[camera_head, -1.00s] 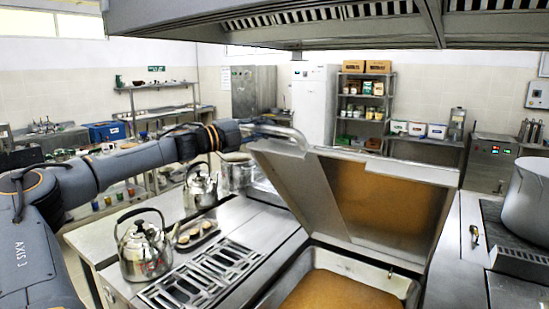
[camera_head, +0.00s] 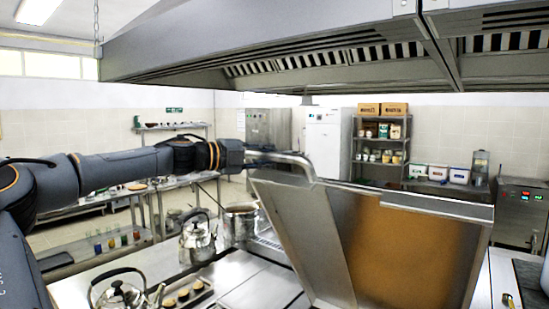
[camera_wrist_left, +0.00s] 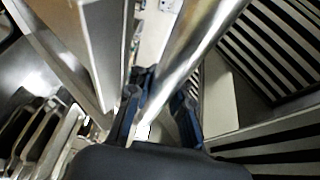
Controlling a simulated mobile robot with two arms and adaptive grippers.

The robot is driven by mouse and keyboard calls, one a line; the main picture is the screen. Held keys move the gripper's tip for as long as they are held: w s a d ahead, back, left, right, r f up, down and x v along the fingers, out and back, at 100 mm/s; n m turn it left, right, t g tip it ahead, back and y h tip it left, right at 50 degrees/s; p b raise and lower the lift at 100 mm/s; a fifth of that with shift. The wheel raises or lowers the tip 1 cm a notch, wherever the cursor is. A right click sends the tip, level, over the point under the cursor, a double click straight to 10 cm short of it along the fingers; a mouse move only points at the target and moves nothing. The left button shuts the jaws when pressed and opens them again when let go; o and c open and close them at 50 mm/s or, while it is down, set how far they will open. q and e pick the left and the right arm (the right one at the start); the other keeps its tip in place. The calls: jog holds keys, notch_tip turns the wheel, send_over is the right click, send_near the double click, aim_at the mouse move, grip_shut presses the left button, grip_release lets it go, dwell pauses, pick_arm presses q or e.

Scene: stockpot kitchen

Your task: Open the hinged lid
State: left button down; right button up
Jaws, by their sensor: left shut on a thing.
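The hinged lid (camera_head: 318,238) of the metal cooking vessel stands raised and steeply tilted in the head view, its brown inner face (camera_head: 415,250) showing at the right. A curved metal bar handle (camera_head: 290,158) runs along its upper left edge. My left gripper (camera_head: 248,154) is at the left end of this handle. In the left wrist view my left gripper (camera_wrist_left: 158,108) has its dark blue fingers on both sides of the shiny handle (camera_wrist_left: 190,50) and is shut on it. The vessel's opening is below the head view. My right gripper is not in view.
A slatted extractor hood (camera_head: 330,60) hangs above the lid. Kettles (camera_head: 197,240) and a pot (camera_head: 241,221) stand on the counter at the left. A yellow-handled tool (camera_head: 508,300) lies at the lower right.

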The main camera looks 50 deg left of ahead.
pick_arm(q)
jog(key=shift+r, duration=0.25)
jog(key=c, duration=1.5)
grip_release()
jog(key=shift+c, duration=0.2)
jog(key=o, duration=0.4)
jog(key=shift+s, duration=0.25)
jog(key=shift+c, duration=0.2)
jog(key=shift+s+r, duration=0.1)
jog(key=shift+s, duration=0.25)
jog(key=shift+w, duration=0.25)
jog(key=shift+f, duration=0.2)
jog(key=s, duration=0.4)
jog(key=s+a, duration=0.1)
jog(key=s, duration=0.3)
jog(key=s+r, duration=0.1)
jog(key=s, duration=0.2)
jog(key=shift+s+a, duration=0.4)
